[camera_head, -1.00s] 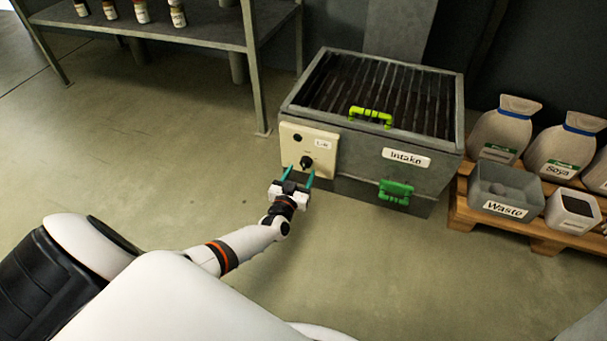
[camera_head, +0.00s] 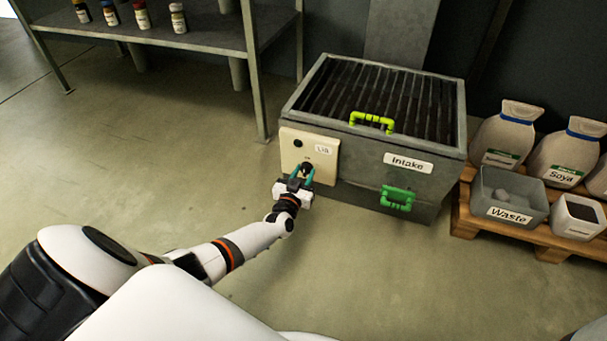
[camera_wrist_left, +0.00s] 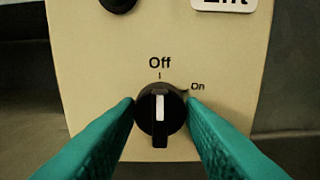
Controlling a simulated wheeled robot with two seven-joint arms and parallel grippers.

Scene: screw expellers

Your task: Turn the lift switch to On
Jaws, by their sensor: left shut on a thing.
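The lift switch (camera_wrist_left: 160,115) is a round black knob with a white mark on a cream panel (camera_head: 322,151). In the left wrist view its white mark stands upright, in line with the Off tick; the On label is to the upper right. In the head view the knob (camera_head: 307,168) shows between the fingers. My left gripper (camera_head: 303,174) has its teal fingers, which also show in the left wrist view (camera_wrist_left: 160,112), shut on the knob's two sides. My right gripper is not in view.
The panel is on the front of a grey intake box (camera_head: 375,165) with a grate, a yellow-green handle (camera_head: 372,122) and a green handle (camera_head: 397,198). A pallet with sacks and a waste bin (camera_head: 507,198) stands right. A shelf (camera_head: 190,30) stands at back left. The floor on the left is clear.

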